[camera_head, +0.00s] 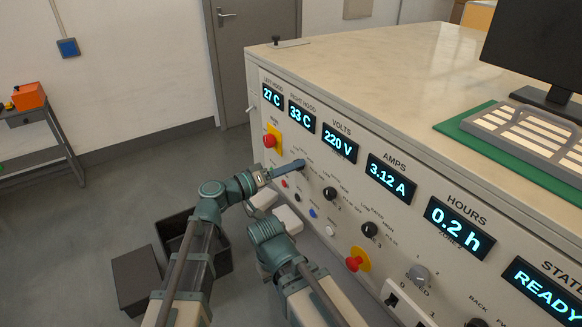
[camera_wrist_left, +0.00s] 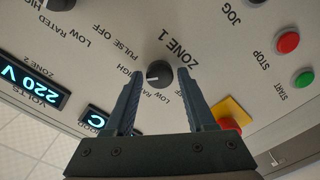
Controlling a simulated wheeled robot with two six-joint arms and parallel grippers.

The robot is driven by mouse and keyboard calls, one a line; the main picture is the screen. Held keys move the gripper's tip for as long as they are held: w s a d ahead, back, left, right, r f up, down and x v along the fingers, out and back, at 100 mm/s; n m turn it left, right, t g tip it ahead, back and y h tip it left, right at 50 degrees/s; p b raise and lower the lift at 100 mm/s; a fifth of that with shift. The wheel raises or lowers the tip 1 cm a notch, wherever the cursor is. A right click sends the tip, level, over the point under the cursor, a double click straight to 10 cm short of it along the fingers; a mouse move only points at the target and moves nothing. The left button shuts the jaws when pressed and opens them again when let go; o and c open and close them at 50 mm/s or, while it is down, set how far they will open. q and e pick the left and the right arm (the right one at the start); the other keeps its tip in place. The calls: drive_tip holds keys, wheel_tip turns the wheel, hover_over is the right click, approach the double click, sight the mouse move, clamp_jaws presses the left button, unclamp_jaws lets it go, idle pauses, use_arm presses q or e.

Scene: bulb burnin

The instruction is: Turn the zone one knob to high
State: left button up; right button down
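The zone one knob (camera_wrist_left: 160,74) is a round black knob with a pale mark, under the "ZONE 1" label in the left wrist view. The mark points to the left in that view, toward lettering partly hidden by a finger. My left gripper (camera_wrist_left: 162,78) is open, with one finger on each side of the knob; I cannot tell whether they touch it. In the head view the left gripper (camera_head: 301,165) is at the panel front and hides this knob. My right arm shows low in the head view, but its gripper cannot be made out.
The white cabinet panel (camera_head: 405,222) carries displays, other black knobs (camera_head: 370,229), and buttons. A red emergency button (camera_head: 271,140) on yellow is close to the left gripper; another (camera_head: 355,262) is lower right. A dark bin (camera_head: 176,243) stands on the floor.

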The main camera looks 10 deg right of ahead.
use_arm(q)
drive_tip(key=shift+o, duration=0.8)
drive_tip(key=v, duration=1.4)
drive_tip(key=shift+w+d, duration=0.1)
